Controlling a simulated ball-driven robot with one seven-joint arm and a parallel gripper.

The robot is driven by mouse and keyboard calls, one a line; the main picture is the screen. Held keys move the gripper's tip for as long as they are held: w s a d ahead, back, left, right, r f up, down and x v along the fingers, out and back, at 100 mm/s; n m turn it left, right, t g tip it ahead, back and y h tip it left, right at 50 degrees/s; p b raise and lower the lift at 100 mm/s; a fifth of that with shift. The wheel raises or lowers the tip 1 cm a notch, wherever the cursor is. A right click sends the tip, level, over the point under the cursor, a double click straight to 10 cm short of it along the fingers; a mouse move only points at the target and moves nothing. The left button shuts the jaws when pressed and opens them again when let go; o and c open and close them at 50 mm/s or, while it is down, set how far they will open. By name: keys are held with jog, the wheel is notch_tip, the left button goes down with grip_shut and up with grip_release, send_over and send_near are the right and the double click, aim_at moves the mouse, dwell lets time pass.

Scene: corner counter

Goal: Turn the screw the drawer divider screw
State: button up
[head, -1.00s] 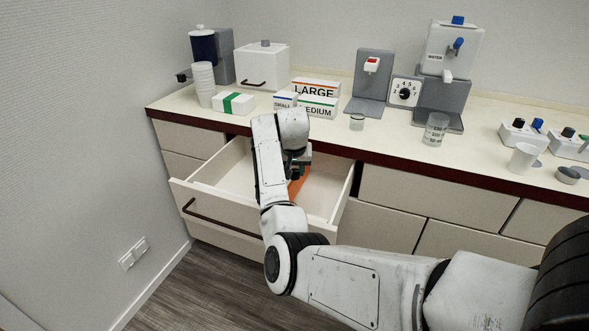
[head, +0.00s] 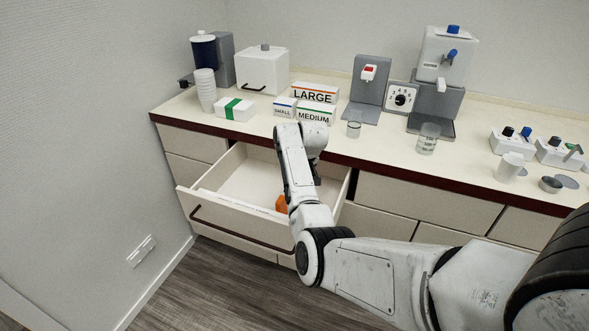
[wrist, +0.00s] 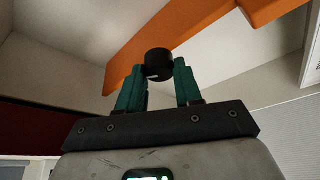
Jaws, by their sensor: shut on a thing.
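The drawer (head: 240,223) under the counter's left part stands open. An orange divider (head: 282,203) is inside it, mostly hidden behind my arm in the head view. In the wrist view the divider (wrist: 175,32) runs diagonally across the top as a broad orange band. The black round screw knob (wrist: 158,64) sits between the teal fingers of my gripper (wrist: 159,73), which is shut on it. The knob overlaps the divider's lower edge in that view; I cannot tell how far it is screwed in. The head view hides the knob and fingertips behind my arm.
Boxes marked LARGE (head: 314,93), MEDIUM and SMALL stand on the counter above the drawer. A cup stack (head: 206,90), a glass (head: 428,138) and dispensers stand along it. The drawer's left part is empty. The wall is close at left.

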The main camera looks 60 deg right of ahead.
jog(key=n+y, duration=0.1)
jog(key=n, duration=0.1)
jog(key=shift+s+d+n+p, duration=0.1)
jog(key=shift+d+n+p, duration=0.05)
jog(key=shift+n+p, duration=0.25)
jog(key=shift+n+t+y, duration=0.4)
jog(key=shift+n+y, duration=0.4)
jog(key=shift+n, duration=1.1)
jog(key=o, duration=1)
jog(key=shift+o, duration=0.2)
jog(key=v, duration=1)
jog(key=shift+r, duration=0.4)
